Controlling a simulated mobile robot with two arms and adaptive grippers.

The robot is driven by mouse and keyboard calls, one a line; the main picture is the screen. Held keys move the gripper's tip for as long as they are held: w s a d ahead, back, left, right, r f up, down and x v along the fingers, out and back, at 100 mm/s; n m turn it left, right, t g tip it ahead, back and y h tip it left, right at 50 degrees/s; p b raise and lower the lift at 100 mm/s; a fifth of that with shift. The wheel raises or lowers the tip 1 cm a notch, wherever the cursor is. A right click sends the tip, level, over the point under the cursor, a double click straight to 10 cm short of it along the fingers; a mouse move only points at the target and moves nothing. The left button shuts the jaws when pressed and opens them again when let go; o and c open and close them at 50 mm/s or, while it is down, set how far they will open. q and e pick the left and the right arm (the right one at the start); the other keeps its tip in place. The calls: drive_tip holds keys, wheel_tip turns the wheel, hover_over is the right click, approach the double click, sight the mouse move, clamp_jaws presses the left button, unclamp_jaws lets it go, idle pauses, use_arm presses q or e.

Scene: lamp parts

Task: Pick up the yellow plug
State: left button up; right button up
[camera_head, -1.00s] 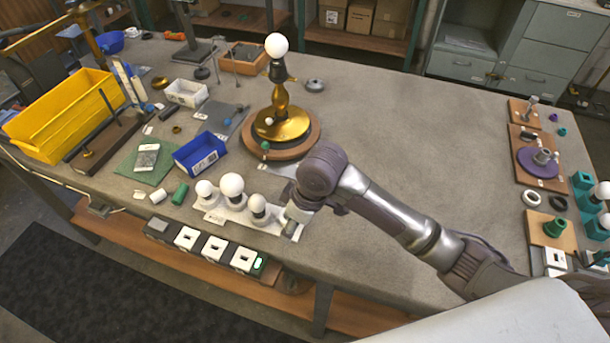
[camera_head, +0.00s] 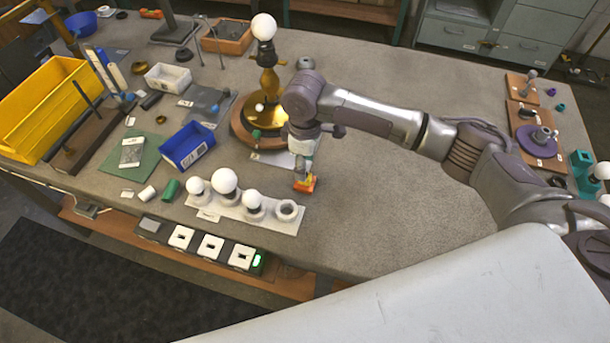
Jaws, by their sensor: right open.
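My right arm comes in from the right and its gripper (camera_head: 303,172) points down over the table, right of the lamp base. No other yellow plug shows clearly. A power strip (camera_head: 152,228) with several white sockets and a green light lies along the front edge. My left gripper is not in view.
A pale bulb tray (camera_head: 232,211) holds three white bulbs and an empty ring just left of the right gripper. The brass lamp (camera_head: 268,82) stands behind it. A blue bin (camera_head: 187,146) and yellow bin (camera_head: 42,105) are left. The table's centre right is clear.

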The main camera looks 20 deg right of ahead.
drive_tip(key=shift+f, duration=0.6)
wheel_tip(320, 180, down, 4)
drive_tip(key=shift+w+d+r+p, duration=0.1)
drive_tip(key=shift+d+r+p, duration=0.1)
drive_tip(key=shift+p, duration=0.55)
drive_tip(key=shift+f, duration=0.5)
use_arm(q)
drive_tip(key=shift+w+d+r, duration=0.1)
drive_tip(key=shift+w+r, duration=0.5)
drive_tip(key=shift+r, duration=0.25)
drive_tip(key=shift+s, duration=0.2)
use_arm(e)
clamp_jaws()
